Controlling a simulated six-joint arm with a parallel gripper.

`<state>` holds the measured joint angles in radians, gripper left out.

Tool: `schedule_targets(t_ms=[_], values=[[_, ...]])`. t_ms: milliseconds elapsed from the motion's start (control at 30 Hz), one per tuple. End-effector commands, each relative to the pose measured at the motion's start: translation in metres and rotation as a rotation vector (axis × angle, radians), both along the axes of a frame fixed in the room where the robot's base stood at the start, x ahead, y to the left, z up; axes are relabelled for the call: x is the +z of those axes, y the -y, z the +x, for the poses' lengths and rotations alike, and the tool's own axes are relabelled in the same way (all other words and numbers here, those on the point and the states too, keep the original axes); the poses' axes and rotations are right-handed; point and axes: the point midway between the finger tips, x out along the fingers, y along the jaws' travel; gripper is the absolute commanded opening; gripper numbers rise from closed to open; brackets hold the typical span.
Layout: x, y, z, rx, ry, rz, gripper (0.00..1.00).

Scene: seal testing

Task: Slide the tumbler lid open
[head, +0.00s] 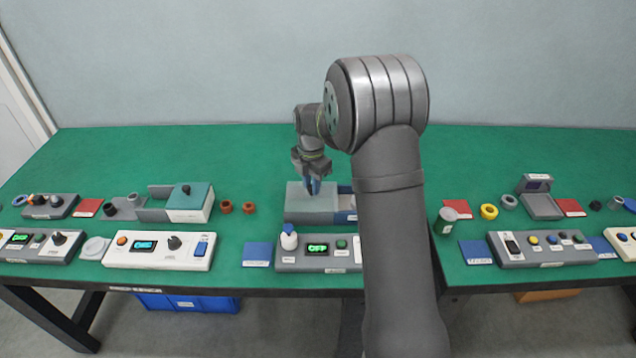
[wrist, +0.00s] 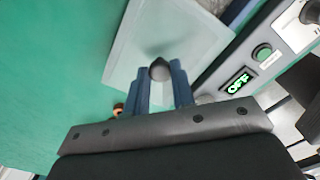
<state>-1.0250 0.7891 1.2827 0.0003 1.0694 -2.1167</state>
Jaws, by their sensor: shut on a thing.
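The tumbler lid (head: 300,204) is a pale grey-green plate on the box at the middle of the bench. In the wrist view the lid (wrist: 125,62) shows as a pale panel with a dark rounded knob (wrist: 160,70). My gripper (head: 313,188) points down over the lid, its blue fingers on either side of the knob. In the wrist view my gripper (wrist: 160,68) is shut on this knob. A blue part of the tumbler box (head: 347,200) shows just right of the lid. My arm hides the box's right end.
Another box with a teal lid (head: 190,197) and two brown rings (head: 237,208) are to the left. Green bench is clear behind.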

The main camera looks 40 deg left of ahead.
Motion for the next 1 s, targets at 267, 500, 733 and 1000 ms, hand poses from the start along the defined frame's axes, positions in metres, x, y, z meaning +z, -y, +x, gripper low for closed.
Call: schedule_targets(t_ms=[267, 500, 733, 1000], values=[[0.000, 0.000, 0.000, 0.000, 0.000, 0.000, 0.45], [0.001, 0.000, 0.000, 0.000, 0.000, 0.000, 0.45], [0.029, 0.000, 0.001, 0.000, 0.002, 0.003, 0.45], [0.095, 0.000, 0.001, 0.000, 0.003, 0.004, 0.45]])
